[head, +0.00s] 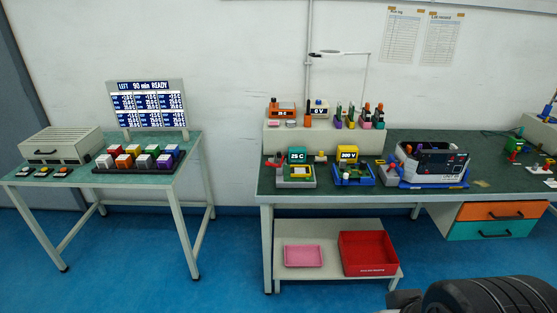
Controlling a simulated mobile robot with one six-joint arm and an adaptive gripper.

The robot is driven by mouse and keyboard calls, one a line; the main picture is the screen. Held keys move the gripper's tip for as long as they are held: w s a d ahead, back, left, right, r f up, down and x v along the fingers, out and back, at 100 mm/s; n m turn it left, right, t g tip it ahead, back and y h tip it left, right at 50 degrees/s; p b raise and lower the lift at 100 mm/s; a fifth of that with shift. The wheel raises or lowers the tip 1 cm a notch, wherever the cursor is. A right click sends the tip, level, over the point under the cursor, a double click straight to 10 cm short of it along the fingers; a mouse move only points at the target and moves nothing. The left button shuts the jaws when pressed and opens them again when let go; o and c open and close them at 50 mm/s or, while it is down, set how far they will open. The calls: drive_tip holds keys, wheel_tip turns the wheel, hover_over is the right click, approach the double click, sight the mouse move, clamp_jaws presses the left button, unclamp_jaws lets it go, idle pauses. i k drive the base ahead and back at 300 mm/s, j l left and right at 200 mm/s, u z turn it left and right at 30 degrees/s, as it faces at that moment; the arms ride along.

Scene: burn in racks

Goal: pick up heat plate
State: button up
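A small grey unit with a green display reading 25 C (297,156) stands at the left front of the right-hand green bench. It has a grey base (294,183) with a yellow-edged part on it and something red at its left. It looks like the heat plate, but no label at this size confirms it. Dark ridged parts of my arm show at the bottom right corner, well apart from the unit. My gripper's fingers are not in view.
The right-hand bench (420,203) also holds a blue unit with a yellow display (353,175) and a white-and-dark instrument (437,165). Below are a pink tray (304,256) and red bin (368,254). A left table (136,184) holds coloured blocks. Blue floor between them is clear.

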sight(276, 161)
drive_tip(key=i+j+z, duration=0.45)
drive_tip(key=i+j, duration=0.25)
drive_tip(key=i, duration=0.5)
drive_tip(key=i+j+z, duration=0.4)
drive_tip(key=i+j, duration=0.65)
